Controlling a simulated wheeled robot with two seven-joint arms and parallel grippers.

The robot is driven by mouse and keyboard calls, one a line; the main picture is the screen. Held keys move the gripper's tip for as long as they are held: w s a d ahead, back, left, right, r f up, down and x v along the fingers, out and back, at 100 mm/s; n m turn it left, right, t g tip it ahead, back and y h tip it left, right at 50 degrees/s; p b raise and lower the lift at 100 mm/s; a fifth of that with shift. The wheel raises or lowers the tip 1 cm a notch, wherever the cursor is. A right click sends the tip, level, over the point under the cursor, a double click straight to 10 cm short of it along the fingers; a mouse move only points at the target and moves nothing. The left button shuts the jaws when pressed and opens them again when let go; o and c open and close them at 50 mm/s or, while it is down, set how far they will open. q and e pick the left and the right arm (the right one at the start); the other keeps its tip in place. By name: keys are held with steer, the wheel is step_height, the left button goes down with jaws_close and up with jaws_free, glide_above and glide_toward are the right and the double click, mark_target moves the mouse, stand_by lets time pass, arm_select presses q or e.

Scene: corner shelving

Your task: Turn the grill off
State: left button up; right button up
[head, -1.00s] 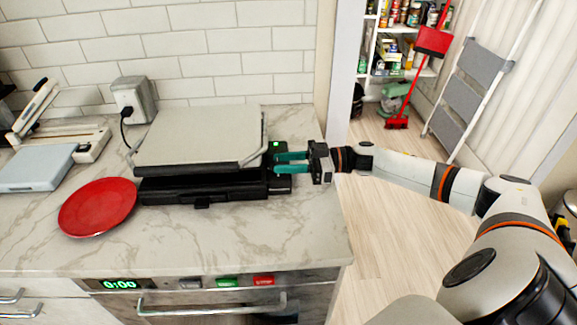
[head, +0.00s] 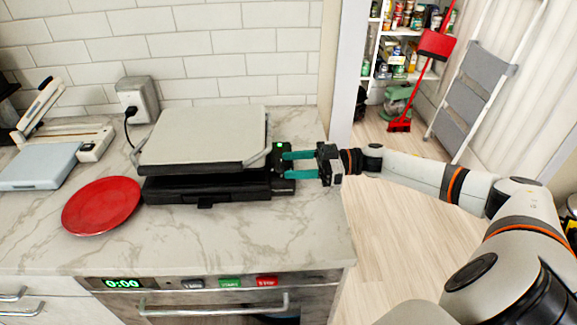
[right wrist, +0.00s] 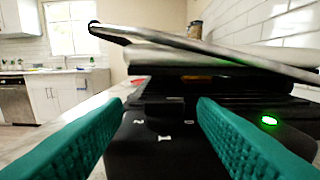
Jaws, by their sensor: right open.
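The grill (head: 205,140) is a contact grill with a grey lid and black base on the marble counter. Its lid looks slightly raised. On its right end is a black control box with a lit green light (head: 278,145), also lit in the right wrist view (right wrist: 269,120). My right gripper (head: 285,165) is open, its teal fingers pointing left at this box. In the right wrist view the fingers (right wrist: 160,108) stand either side of a dark control part, with white numerals below it. They look empty; I cannot tell whether they touch it. My left gripper is not in view.
A red plate (head: 101,206) lies left of the grill. A wall outlet (head: 136,100) with a plugged cord is behind it. An oven with a handle (head: 215,307) is below the counter's front edge. The counter in front of the grill is clear.

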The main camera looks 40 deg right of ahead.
steer(key=b+v, duration=0.1)
steer(key=v, duration=0.9)
steer(key=shift+s+b, duration=0.1)
steer(key=shift+b, duration=0.2)
steer(key=shift+a, duration=0.1)
